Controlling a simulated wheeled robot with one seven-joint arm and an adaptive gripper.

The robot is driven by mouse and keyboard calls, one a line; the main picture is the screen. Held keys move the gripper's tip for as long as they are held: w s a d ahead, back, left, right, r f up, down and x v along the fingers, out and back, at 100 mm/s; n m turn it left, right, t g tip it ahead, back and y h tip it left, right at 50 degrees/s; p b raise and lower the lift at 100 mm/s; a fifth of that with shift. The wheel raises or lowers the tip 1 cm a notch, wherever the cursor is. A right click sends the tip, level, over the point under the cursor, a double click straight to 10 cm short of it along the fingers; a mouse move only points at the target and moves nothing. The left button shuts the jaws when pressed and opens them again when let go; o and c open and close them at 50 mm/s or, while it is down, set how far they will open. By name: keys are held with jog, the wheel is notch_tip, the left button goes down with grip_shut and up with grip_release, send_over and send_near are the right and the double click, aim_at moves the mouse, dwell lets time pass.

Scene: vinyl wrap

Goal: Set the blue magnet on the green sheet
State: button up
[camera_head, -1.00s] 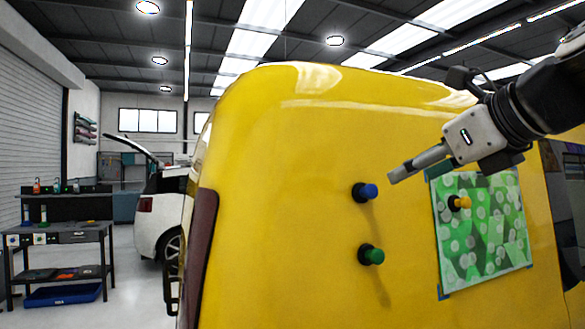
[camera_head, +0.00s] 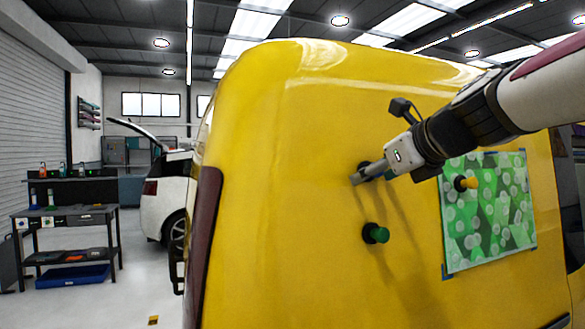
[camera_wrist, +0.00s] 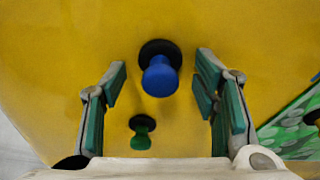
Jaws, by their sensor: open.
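The blue magnet (camera_wrist: 159,75) sits on the yellow van panel, on a dark round base, in the wrist view. My gripper (camera_wrist: 160,78) is open, with one finger on each side of the blue magnet and gaps to both. In the head view my gripper (camera_head: 362,178) covers the blue magnet, and only part of its dark base shows. A corner of the sheet shows at the right of the wrist view (camera_wrist: 285,135).
A green magnet (camera_head: 377,234) is on the yellow van panel (camera_head: 300,200) below the blue one; it also shows between and below my fingers in the wrist view (camera_wrist: 141,132). Bare panel lies left of the magnets. A workbench (camera_head: 65,217) and a white car stand far left.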

grip_shut()
dwell(0.4)
jog(key=shift+s+d+r+p, duration=0.2)
jog(key=shift+s+p, duration=0.2)
jog(key=shift+s, duration=0.25)
dwell(0.5)
jog(key=f+p+v, duration=0.1)
jog(key=p+v, duration=0.1)
jog(key=v, duration=0.4)
jog(key=shift+s+d, duration=0.3)
jog(key=shift+s, duration=0.2)
dwell(0.5)
jog(key=shift+f, duration=0.1)
